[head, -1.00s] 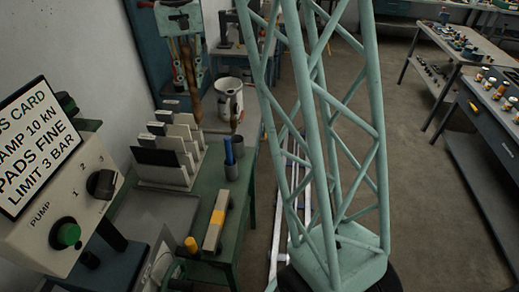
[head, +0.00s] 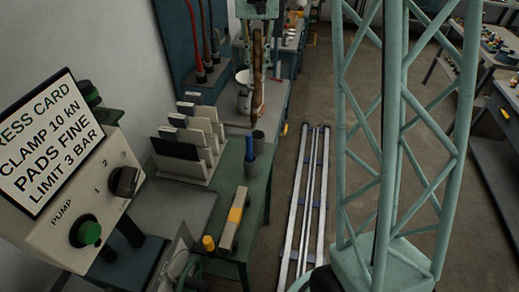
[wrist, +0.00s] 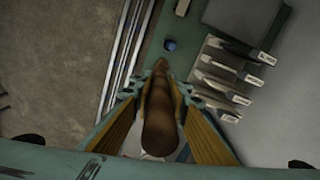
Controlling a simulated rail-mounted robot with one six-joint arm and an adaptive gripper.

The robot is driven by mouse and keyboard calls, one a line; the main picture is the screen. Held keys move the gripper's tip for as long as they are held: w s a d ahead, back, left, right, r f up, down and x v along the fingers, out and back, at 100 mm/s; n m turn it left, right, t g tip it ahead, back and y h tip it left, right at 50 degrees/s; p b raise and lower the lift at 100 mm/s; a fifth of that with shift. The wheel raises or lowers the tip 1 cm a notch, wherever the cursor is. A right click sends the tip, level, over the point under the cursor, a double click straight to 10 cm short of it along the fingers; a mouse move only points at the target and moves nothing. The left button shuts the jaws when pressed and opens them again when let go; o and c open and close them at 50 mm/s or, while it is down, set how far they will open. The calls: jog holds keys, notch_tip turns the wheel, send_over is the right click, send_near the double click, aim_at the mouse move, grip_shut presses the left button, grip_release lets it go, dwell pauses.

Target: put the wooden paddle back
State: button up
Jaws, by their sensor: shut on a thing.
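The wooden paddle (head: 257,75) is a long brown piece hanging roughly upright from my gripper (head: 258,22), in front of the white bucket (head: 243,92). In the wrist view, my gripper (wrist: 160,92) has its yellow-lined fingers closed on the paddle (wrist: 158,115), seen nearly end-on. The paddle's lower end in the head view lies just above a dark grey cup (head: 258,142) on the green bench; I cannot tell how high above it.
A rack of dark and pale plates (head: 190,140) stands on the bench left of the cups. A yellow-banded bar (head: 235,218) lies nearer. A control panel (head: 75,160) is at the left. Floor rails (head: 305,200) and my lattice column are at the right.

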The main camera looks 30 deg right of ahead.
jog(key=shift+f, duration=0.15)
jog(key=w+d+f+n+b, duration=0.1)
jog(key=w+d+f+b, duration=0.1)
jog(key=w+f+b, duration=0.2)
jog(key=w+d+f+n+b, duration=0.2)
jog(key=w+f+b, duration=0.3)
jog(key=f, duration=0.6)
jog(key=shift+d, duration=0.3)
jog(key=shift+f, duration=0.15)
notch_tip(320, 180, down, 13)
dwell(0.5)
jog(key=shift+f, duration=0.25)
jog(key=shift+f, duration=2.3)
jog(key=o, duration=0.8)
jog(key=shift+o, duration=0.2)
